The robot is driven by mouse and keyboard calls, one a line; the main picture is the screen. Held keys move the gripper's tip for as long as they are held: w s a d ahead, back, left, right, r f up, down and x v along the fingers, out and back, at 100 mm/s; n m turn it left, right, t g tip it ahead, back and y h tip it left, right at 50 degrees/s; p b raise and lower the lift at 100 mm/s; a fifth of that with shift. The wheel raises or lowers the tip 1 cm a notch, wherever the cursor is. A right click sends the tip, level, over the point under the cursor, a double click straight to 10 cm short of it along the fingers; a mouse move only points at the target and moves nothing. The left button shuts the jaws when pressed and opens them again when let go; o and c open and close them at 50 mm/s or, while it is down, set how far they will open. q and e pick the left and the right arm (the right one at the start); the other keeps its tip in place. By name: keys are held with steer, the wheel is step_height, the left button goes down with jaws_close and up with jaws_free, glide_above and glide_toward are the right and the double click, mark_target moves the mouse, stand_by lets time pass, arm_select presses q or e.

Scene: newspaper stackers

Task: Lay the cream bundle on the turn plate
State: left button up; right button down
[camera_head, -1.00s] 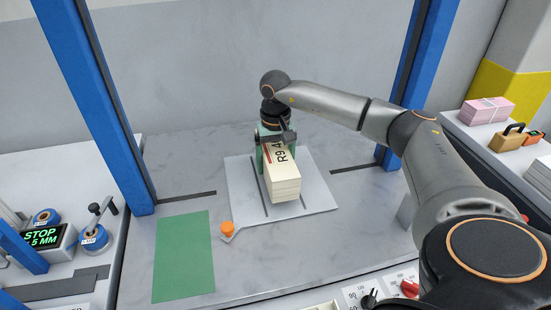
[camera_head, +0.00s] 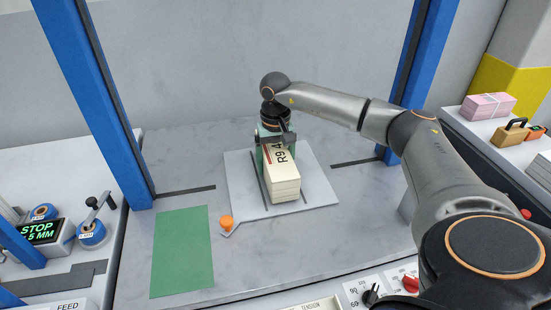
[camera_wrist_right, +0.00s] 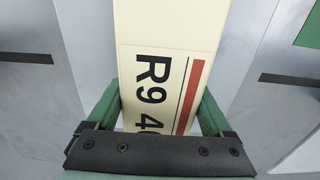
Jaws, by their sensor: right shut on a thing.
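The cream bundle (camera_head: 284,182) is a block of stacked sheets marked R9 4 with a red stripe. It lies level over the middle of the pale turn plate (camera_head: 315,185), between the plate's dark slots. I cannot tell whether its underside touches the plate. My right gripper (camera_head: 275,153) is shut on the bundle's far end, its green fingers on either side. The right wrist view shows the bundle's printed top (camera_wrist_right: 165,40) between the fingers of the gripper (camera_wrist_right: 157,108). My left gripper is not in view.
A green mat (camera_head: 182,252) lies left of the plate. An orange knob (camera_head: 226,222) stands at the plate's front left corner. Blue posts (camera_head: 100,90) flank the table. A pink bundle (camera_head: 488,106) and a tan case (camera_head: 508,134) sit on the right shelf.

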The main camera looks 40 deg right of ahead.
steer(key=shift+f, duration=0.3)
